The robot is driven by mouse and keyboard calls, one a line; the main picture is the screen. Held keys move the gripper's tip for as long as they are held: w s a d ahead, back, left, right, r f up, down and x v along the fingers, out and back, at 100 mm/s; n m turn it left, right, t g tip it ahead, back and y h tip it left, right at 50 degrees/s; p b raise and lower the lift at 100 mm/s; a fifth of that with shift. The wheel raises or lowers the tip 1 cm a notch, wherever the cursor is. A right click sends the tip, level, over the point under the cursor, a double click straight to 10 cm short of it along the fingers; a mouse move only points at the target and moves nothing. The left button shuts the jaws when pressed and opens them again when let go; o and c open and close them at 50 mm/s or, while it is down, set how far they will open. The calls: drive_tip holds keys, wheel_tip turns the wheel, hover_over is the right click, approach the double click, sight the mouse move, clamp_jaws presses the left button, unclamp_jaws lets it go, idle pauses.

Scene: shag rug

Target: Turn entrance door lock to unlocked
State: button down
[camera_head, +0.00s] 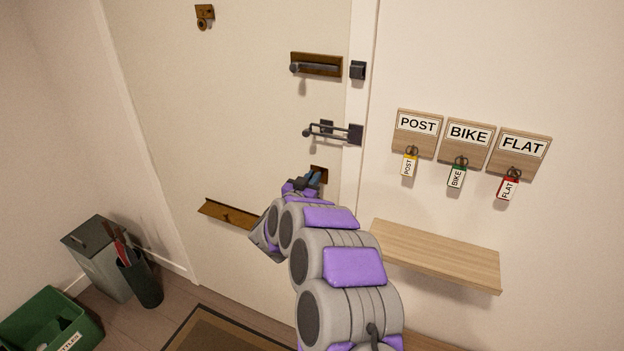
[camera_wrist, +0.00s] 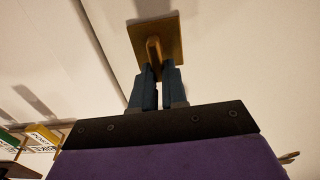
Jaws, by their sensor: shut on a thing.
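The entrance door (camera_head: 230,120) is cream and stands closed in the head view. Its lock is a square brass plate (camera_head: 319,170) near the door's right edge, below a swing-bar latch; the plate also shows in the wrist view (camera_wrist: 174,34). A narrow brass turn piece (camera_wrist: 153,48) stands out from the plate. My gripper (camera_head: 314,180) is at the lock, its blue fingers shut on the turn piece, one on each side, in the wrist view (camera_wrist: 158,76). The fingers hide part of the turn piece. I cannot tell the lock's state.
Above are the swing-bar latch (camera_head: 330,131) and a slide bolt (camera_head: 316,65). A brass letter slot (camera_head: 229,214) is lower left. Right of the door, tagged keys hang from POST (camera_head: 417,134), BIKE and FLAT boards above a wooden shelf (camera_head: 440,256). Bins (camera_head: 98,258) stand at left.

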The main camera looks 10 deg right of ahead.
idle(0.4)
drive_tip(key=m+b, duration=0.1)
drive_tip(key=m, duration=0.2)
drive_tip(key=m+b, duration=0.2)
drive_tip(key=m, duration=0.1)
drive_tip(key=d+m+b, duration=0.1)
drive_tip(key=m+b, duration=0.1)
drive_tip(key=m, duration=0.2)
drive_tip(key=shift+s+f, duration=0.35)
drive_tip(key=shift+f, duration=0.05)
drive_tip(key=m, duration=0.1)
drive_tip(key=m+b, duration=0.1)
drive_tip(key=m, duration=0.1)
drive_tip(key=shift+s+d+f+m, duration=0.1)
drive_tip(key=shift+d+f+m, duration=0.05)
drive_tip(key=shift+f+m, duration=0.15)
drive_tip(key=shift+f+m+b, duration=0.2)
drive_tip(key=shift+m, duration=0.85)
drive_tip(key=shift+f+m+b, duration=0.15)
drive_tip(key=shift+f+m, duration=0.05)
drive_tip(key=shift+m, duration=0.85)
drive_tip(key=shift+s+d+f, duration=0.1)
drive_tip(key=c, duration=1.2)
unclamp_jaws()
drive_tip(key=shift+o, duration=0.2)
